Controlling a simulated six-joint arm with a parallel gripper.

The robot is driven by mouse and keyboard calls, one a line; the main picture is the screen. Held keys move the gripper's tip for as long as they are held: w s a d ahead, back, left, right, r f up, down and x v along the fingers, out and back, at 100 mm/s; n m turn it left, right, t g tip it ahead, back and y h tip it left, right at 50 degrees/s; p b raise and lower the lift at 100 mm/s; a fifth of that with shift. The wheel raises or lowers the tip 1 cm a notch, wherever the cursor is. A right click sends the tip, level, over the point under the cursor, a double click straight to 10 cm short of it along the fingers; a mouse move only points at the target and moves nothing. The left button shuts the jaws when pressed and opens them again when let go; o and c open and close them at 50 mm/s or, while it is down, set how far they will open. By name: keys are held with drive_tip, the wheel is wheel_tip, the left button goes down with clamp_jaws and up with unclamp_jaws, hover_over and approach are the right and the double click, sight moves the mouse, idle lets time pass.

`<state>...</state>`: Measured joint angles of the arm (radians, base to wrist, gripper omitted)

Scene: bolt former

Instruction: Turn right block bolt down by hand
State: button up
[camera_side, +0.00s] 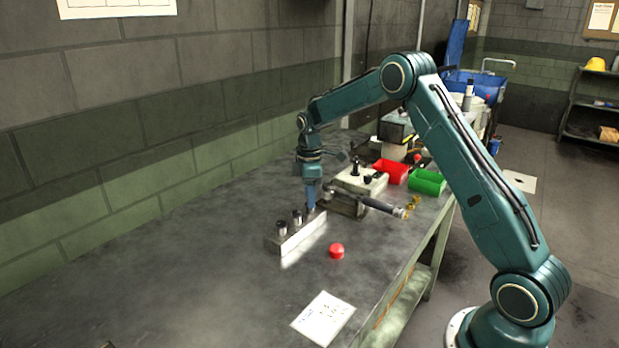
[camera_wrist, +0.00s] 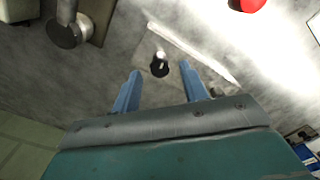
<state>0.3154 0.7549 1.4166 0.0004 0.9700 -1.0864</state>
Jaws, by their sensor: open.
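A long pale metal block (camera_side: 303,238) lies on the bench in the side view. Two short dark posts with light tops stand on it, a left one (camera_side: 281,229) and a middle one (camera_side: 297,217). My gripper (camera_side: 310,209) points down at the block's right end and hides what is there. In the wrist view my gripper (camera_wrist: 160,68) has its two blue fingers apart. A small dark bolt (camera_wrist: 159,69) with a bright tip shows between the fingertips, with gaps on both sides. Whether the fingertips are level with it, I cannot tell.
A vise-like fixture with a handle (camera_side: 382,205) stands close right of my gripper. A red cap (camera_side: 336,251) and a paper sheet (camera_side: 323,318) lie in front. Red (camera_side: 391,171) and green (camera_side: 428,182) bins stand behind. The bench at left is clear.

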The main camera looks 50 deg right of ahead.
drive_tip(key=shift+f, duration=0.4)
clamp_jaws()
drive_tip(key=shift+m, duration=0.5)
